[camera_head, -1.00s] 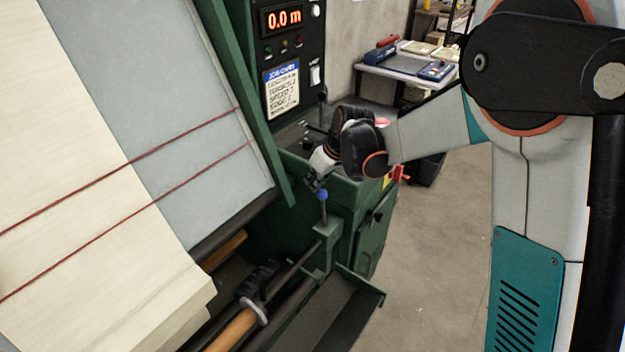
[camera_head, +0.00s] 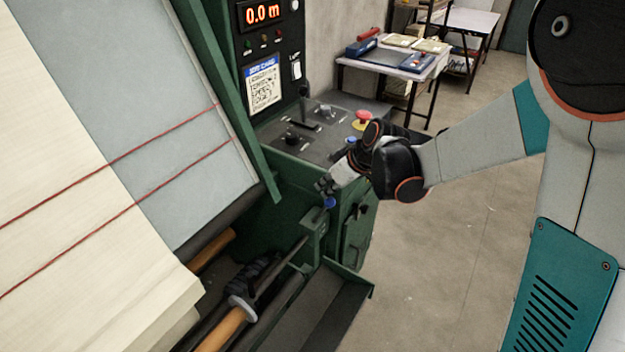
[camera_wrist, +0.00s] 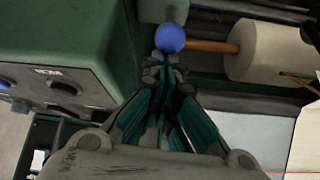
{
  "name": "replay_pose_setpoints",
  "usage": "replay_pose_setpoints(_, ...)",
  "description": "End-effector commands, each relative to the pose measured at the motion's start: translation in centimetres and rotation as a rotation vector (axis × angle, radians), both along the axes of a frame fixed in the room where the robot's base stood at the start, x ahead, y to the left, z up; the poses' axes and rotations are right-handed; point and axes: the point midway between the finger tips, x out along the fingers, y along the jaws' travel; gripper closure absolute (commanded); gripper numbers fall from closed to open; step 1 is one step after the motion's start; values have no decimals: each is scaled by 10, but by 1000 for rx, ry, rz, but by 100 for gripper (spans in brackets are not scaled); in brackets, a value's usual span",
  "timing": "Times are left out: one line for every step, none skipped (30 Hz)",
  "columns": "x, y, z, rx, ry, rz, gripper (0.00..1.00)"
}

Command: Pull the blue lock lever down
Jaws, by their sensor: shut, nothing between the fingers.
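The blue lock lever's round knob (camera_head: 330,202) sits at the front corner of the green machine, just above a green bracket (camera_head: 315,224). The wrist view shows the knob (camera_wrist: 170,38) just beyond my fingertips. My gripper (camera_head: 326,186) is shut and empty, with its tips pointing down at the knob from above. In the wrist view my gripper (camera_wrist: 165,70) has its fingertips together at the knob's near edge; whether they touch it I cannot tell. The lever's shaft is mostly hidden.
The machine's control panel (camera_head: 300,145), with a red button (camera_head: 363,120), lies behind my gripper. A roller with a wooden core (camera_head: 225,328) and an open green tray (camera_head: 325,310) are below. The floor at the right (camera_head: 450,260) is clear.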

Motion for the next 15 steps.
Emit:
replay_pose_setpoints(-5,-7,-3,0,0,-2,100)
replay_pose_setpoints(-7,-10,-5,0,0,-1,100)
replay_pose_setpoints(-11,-14,-7,0,0,-2,100)
replay_pose_setpoints(-13,-18,-8,0,0,-2,100)
replay_pose_setpoints(-15,-21,-10,0,0,-2,100)
replay_pose_setpoints(-18,-24,-12,0,0,-1,100)
replay_pose_setpoints(-20,-27,-14,0,0,-1,100)
replay_pose_setpoints(-22,-29,-15,0,0,-1,100)
replay_pose_setpoints(-24,-32,-17,0,0,-2,100)
replay_pose_setpoints(-26,-34,-19,-1,1,-1,100)
replay_pose_setpoints(-28,-36,-20,-1,1,-1,100)
replay_pose_setpoints(-30,-38,-22,0,0,0,100)
replay_pose_setpoints(-31,-40,-23,0,0,0,100)
replay_pose_setpoints(-32,-41,-24,-1,1,0,100)
replay_pose_setpoints(-34,-44,-26,-1,2,-1,100)
